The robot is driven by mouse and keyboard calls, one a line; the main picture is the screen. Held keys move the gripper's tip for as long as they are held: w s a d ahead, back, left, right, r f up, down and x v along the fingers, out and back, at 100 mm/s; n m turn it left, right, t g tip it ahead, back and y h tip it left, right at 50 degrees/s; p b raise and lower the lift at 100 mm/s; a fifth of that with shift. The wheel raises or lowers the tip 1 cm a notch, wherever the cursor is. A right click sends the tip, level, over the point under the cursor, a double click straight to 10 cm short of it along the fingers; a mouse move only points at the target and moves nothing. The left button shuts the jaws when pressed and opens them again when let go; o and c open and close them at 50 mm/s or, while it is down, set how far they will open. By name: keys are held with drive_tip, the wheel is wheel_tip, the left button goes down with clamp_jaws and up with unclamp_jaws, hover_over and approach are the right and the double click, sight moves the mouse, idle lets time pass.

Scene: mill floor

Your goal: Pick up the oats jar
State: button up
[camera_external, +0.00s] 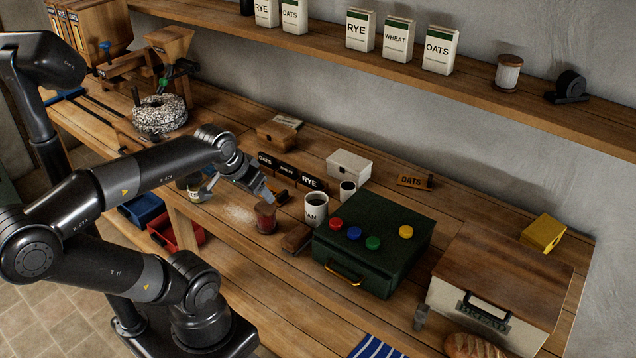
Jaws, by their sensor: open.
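I cannot make out a jar with a readable oats label. A small jar with a pale and dark body (193,183) stands on the bench, partly hidden behind a finger of my gripper. A reddish-brown jar or cup (265,218) stands just below and right of the fingers. My gripper (235,194) is open above the bench between these two, with its fingers spread. It appears to hold nothing. The word OATS shows on a dark block (266,161), on a wooden sign (414,181) and on cartons (440,51) on the shelf.
A white mug (315,212) stands beside a dark green box (375,235) with coloured knobs. A wooden block (297,239) lies near the mug. A bread bin (500,285), a loaf (470,346) and a striped cloth (378,349) are at right.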

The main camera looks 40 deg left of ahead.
drive_tip(key=o, duration=0.4)
drive_tip(key=n+g, duration=0.5)
drive_tip(key=g, duration=0.1)
hover_over(194, 175)
drive_tip(key=d, duration=0.1)
drive_tip(key=f, duration=0.8)
drive_tip(key=shift+w+d+f, duration=0.1)
drive_tip(key=shift+w+f, duration=0.2)
drive_tip(key=shift+f, duration=0.1)
drive_tip(key=shift+n, duration=0.3)
drive_tip(key=f, duration=0.5)
drive_tip(key=shift+s+a+f, duration=0.1)
drive_tip(key=shift+s+a, duration=0.05)
drive_tip(key=shift+a, duration=0.25)
drive_tip(key=shift+a+f, duration=0.15)
drive_tip(key=shift+f, duration=1.35)
drive_tip(key=shift+a+f, duration=0.15)
drive_tip(key=shift+f, duration=1.35)
